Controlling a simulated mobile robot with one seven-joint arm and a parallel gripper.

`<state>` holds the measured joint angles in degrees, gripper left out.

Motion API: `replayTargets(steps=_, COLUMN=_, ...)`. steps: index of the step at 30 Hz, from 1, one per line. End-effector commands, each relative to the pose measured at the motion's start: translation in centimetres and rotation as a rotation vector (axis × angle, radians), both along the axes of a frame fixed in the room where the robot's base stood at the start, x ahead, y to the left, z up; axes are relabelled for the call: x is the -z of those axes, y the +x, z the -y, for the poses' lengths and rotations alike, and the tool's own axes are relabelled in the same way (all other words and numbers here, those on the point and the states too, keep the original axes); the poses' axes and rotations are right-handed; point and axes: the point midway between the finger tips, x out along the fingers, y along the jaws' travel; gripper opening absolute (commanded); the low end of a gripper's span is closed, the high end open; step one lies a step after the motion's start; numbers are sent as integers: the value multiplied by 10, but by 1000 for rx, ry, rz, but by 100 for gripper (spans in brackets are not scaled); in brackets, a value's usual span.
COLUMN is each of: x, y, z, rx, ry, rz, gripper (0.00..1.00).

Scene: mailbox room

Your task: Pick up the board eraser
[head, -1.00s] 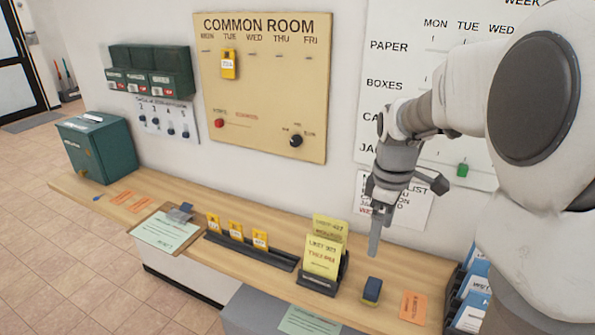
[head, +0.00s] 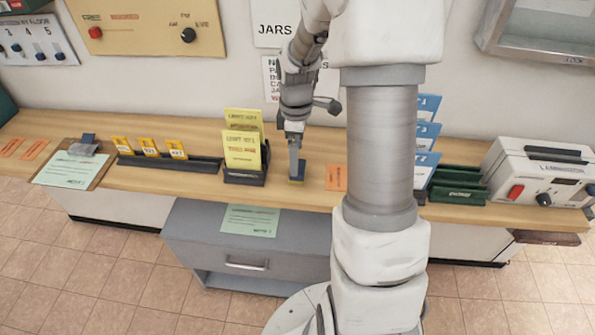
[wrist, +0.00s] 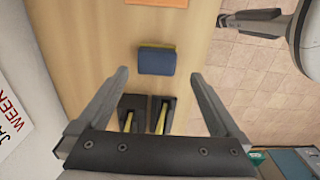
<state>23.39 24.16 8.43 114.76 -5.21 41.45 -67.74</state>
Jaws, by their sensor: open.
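The board eraser (head: 298,172) is a small dark blue block with a yellowish layer. It lies on the wooden counter, right of the yellow card holder. In the wrist view the eraser (wrist: 157,61) sits on the counter, ahead of the gap between my fingers, with nothing touching it. My gripper (head: 294,160) points down above the eraser and partly covers it in the head view. In the wrist view my gripper (wrist: 160,80) has its two fingers spread wide, with nothing between them.
The card holder (head: 245,177) with yellow cards stands close left of the eraser. An orange card (head: 336,177) lies to its right, then blue leaflets (head: 425,135) in a rack. The laminator (head: 540,172) stands far right. A grey drawer cabinet (head: 200,240) is below the counter's front edge.

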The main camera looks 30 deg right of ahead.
Motion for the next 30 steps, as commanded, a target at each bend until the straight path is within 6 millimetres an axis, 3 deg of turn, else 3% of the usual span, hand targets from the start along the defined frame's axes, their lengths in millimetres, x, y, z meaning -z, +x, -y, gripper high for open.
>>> replayTargets(steps=12, x=48, y=3, z=4, rx=0, ry=1, rz=-1, gripper=100)
replayTargets(steps=22, x=54, y=3, z=5, rx=1, ry=0, rz=2, gripper=100)
replayTargets(steps=30, x=54, y=3, z=5, rx=1, ry=0, rz=2, gripper=51)
